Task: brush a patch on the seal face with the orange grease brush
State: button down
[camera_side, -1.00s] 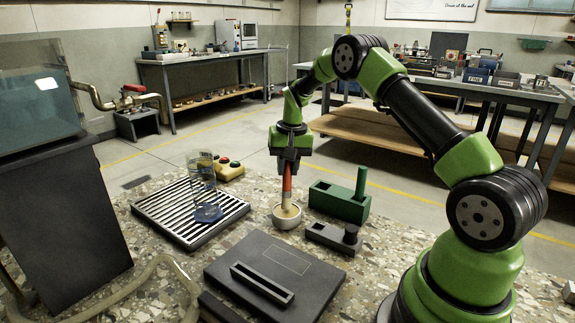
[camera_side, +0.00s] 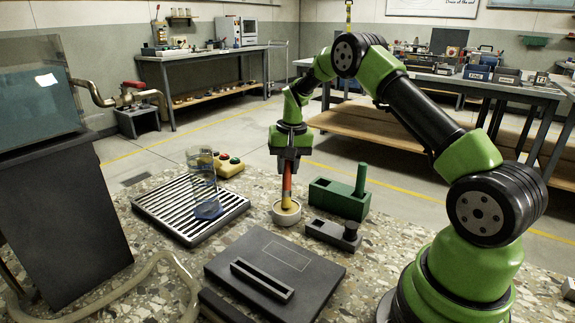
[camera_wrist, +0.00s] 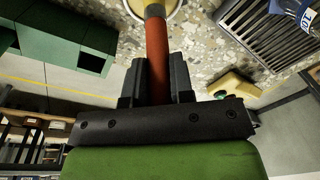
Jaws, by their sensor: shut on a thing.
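My gripper (camera_side: 289,163) is shut on the orange grease brush (camera_side: 287,185) and holds it upright with its lower end down in a small cream cup (camera_side: 286,217). In the wrist view the brush's orange-red handle (camera_wrist: 156,55) runs between the two dark jaws of my gripper (camera_wrist: 157,78) toward the pale cup (camera_wrist: 170,5). The brush tip is hidden inside the cup. A dark flat plate (camera_side: 235,262) lies at the front of the table, with a thin rectangular outline (camera_side: 286,256) marked on its top and a raised slotted bar (camera_side: 262,281) across it.
A slatted drain tray (camera_side: 152,211) with a glass cylinder (camera_side: 203,182) stands left of the cup. A green block with a post (camera_side: 338,199) and a dark block with a knob (camera_side: 325,231) are close right. A yellow button box (camera_side: 228,167) sits behind.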

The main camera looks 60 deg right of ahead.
dwell(0.6)
jog(key=shift+r, duration=3.5)
jog(key=s+a+n+g+y, duration=0.1)
jog(key=s+a+n, duration=0.4)
jog(key=n, duration=0.6)
jog(key=s+a+f+n+g+y, duration=0.1)
jog(key=s+a+n+y, duration=0.1)
jog(key=s+a+n, duration=0.4)
jog(key=a+n, duration=0.4)
jog(key=n, duration=0.1)
jog(key=shift+s+y, duration=0.3)
jog(key=shift+y, duration=0.1)
jog(key=shift+f, duration=2.85)
